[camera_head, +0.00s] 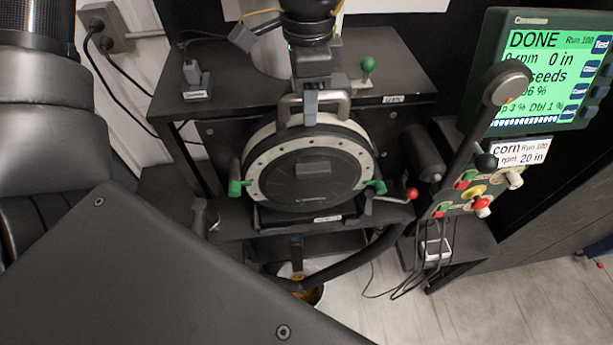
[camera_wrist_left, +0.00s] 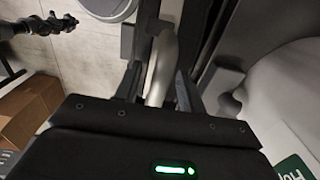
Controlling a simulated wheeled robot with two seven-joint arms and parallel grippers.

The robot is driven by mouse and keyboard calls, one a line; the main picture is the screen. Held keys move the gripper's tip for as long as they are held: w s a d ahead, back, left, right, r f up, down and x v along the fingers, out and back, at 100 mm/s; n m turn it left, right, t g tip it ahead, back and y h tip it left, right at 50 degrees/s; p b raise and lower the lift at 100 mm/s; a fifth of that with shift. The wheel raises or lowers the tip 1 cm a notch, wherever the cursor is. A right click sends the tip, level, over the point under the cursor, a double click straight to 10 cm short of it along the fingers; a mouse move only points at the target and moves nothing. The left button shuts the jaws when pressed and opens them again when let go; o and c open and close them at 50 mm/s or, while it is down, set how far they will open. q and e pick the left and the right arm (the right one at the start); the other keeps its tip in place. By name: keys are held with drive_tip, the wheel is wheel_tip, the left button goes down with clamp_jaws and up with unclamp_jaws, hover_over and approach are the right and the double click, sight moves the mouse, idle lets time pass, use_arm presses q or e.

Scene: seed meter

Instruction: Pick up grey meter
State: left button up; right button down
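The grey meter (camera_head: 277,171) is a round, dark-faced unit with a pale ring, seated upright in the black stand at the centre of the head view. Its pale grey handle (camera_head: 340,104) arches over the top and also shows in the left wrist view (camera_wrist_left: 160,72). My left gripper (camera_head: 311,108) comes down from above onto the handle. In the left wrist view its fingers (camera_wrist_left: 158,82) straddle the handle bar, with a small gap visible on the left side, so it looks open. My right gripper is not in view.
Green-knobbed clamps (camera_head: 236,188) flank the meter, and a red-knobbed lever (camera_head: 411,194) is at its right. A control panel and a monitor (camera_head: 545,70) reading DONE stand at the right. A bowl (camera_head: 312,296) is below. Cardboard boxes (camera_wrist_left: 28,108) show in the wrist view.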

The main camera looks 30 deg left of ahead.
use_arm(q)
clamp_jaws()
idle(1.2)
drive_tip(key=shift+r, duration=0.15)
